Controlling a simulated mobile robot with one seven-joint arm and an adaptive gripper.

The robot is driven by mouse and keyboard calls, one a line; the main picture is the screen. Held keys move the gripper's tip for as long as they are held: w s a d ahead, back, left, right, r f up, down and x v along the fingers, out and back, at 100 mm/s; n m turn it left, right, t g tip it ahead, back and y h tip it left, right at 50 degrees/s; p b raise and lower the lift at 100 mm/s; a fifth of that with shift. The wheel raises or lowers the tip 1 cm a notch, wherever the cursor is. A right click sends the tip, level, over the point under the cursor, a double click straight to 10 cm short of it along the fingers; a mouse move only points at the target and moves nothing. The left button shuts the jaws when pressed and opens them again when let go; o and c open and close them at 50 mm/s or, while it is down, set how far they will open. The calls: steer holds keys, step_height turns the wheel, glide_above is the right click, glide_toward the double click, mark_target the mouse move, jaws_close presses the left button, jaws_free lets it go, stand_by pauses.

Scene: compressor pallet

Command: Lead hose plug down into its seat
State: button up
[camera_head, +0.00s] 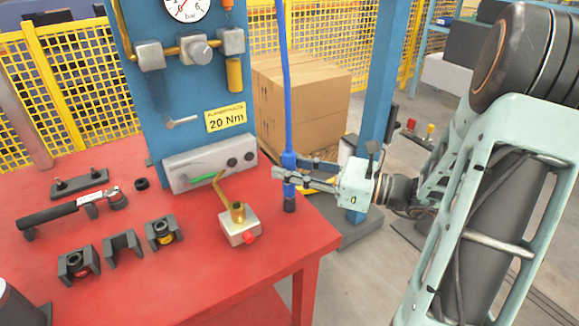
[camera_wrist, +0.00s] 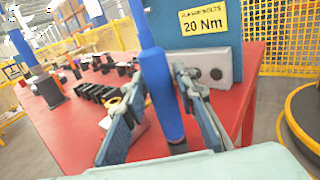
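The hose plug (camera_head: 289,160) is a blue sleeve at the end of a blue hose hanging from above. It stands nearly upright over the red table's right corner. A black end (camera_head: 290,205) shows below it; I cannot tell whether it touches the table. My gripper (camera_head: 290,178) comes from the right, with its fingers around the plug. A metal block (camera_head: 239,232) with a brass fitting (camera_head: 238,212) stands left of the plug; I cannot tell if this is the seat.
A bent brass tube (camera_head: 220,188) rises by the block. Behind is a grey panel (camera_head: 208,165) on the blue stand. Black holders (camera_head: 122,245) and a torque wrench (camera_head: 70,211) lie at the left of the red table (camera_head: 190,290). A cardboard box (camera_head: 300,100) stands behind.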

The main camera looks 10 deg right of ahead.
steer(key=shift+o, duration=1.4)
steer(key=shift+d, duration=0.15)
steer(key=v, duration=1.2)
